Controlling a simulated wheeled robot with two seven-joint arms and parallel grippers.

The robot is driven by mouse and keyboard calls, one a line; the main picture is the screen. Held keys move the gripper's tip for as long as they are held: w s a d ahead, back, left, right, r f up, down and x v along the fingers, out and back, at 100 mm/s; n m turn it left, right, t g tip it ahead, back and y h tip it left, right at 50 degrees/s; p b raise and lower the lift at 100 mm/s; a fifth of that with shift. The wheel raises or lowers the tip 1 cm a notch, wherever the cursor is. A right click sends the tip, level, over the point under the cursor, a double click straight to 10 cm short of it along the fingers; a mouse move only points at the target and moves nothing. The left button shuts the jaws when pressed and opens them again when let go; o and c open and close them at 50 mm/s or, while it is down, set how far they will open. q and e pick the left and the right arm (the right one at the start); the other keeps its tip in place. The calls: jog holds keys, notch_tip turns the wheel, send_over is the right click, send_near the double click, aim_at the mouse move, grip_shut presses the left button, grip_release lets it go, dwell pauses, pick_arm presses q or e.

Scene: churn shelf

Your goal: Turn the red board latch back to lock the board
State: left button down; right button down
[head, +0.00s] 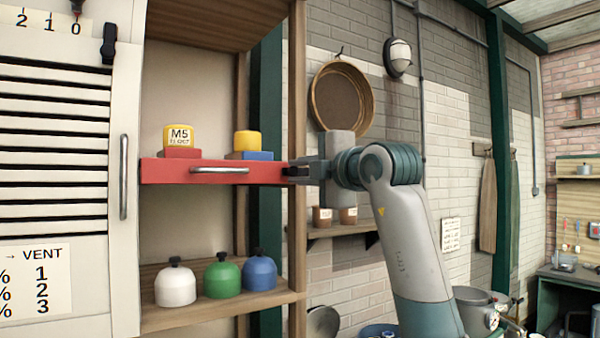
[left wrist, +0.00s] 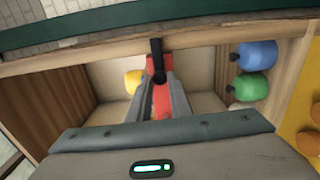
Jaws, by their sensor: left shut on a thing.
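The red board (head: 215,172) lies level across the open shelf bay, with a silver handle on its front. In the left wrist view the red board (left wrist: 162,98) shows between my fingers. The dark latch (left wrist: 157,58) is at the board's end by the right wooden post. My left gripper (head: 298,171) reaches in from the right and is shut on the latch. In the left wrist view its fingertips (left wrist: 159,80) close around the latch's lower part. The fingers hide much of the latch in the head view. My right gripper is in neither view.
A yellow block marked M5 (head: 179,136) and another yellow block (head: 247,141) stand on the board on small coloured bases. White (head: 175,285), green (head: 222,277) and blue (head: 259,272) bottles stand on the shelf below. A louvred door (head: 123,230) is at the left.

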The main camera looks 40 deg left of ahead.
pick_arm(q)
jog(key=c, duration=1.6)
grip_release()
jog(key=shift+f, duration=0.1)
jog(key=shift+c, duration=0.2)
jog(key=shift+d, duration=0.1)
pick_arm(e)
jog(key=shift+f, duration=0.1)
